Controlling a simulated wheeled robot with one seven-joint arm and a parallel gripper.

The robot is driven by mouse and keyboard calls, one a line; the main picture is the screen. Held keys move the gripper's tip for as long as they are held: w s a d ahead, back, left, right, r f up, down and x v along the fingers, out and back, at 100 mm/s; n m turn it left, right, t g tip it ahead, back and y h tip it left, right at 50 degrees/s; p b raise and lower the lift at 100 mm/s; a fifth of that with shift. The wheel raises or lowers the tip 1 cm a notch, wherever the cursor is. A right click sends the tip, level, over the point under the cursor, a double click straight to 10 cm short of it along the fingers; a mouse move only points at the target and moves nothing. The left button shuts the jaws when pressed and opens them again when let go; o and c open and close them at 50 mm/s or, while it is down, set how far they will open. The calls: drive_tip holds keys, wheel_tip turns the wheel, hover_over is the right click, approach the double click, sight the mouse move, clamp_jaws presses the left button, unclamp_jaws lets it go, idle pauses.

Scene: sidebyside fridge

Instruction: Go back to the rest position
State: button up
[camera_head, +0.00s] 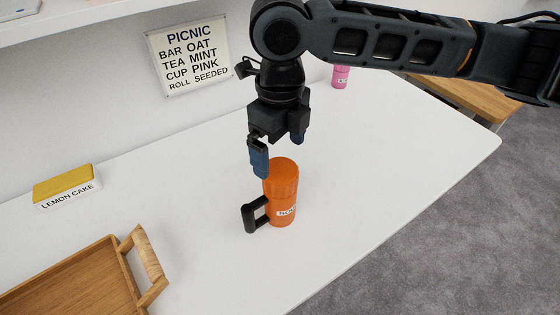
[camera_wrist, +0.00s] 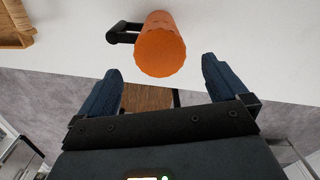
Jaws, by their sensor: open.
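My gripper (camera_head: 279,155) is open and empty, pointing down just above and behind an orange lidded mug (camera_head: 283,200) with a black handle and a white label. The mug stands upright on the white table (camera_head: 380,190). In the wrist view the mug (camera_wrist: 160,45) lies beyond the two blue fingertips (camera_wrist: 162,72), its handle to the left. I cannot tell whether a finger touches the lid. My arm reaches in from the upper right in the head view.
A wooden tray (camera_head: 150,262) with a handle is at the lower left. A white box with a yellow top (camera_head: 66,186), labelled LEMON CAKE, is at the left. A pink cup (camera_head: 341,77) stands far back. A PICNIC list sign (camera_head: 190,56) hangs on the wall. The table's right side is clear.

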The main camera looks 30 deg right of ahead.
drive_tip(key=shift+r, duration=0.6)
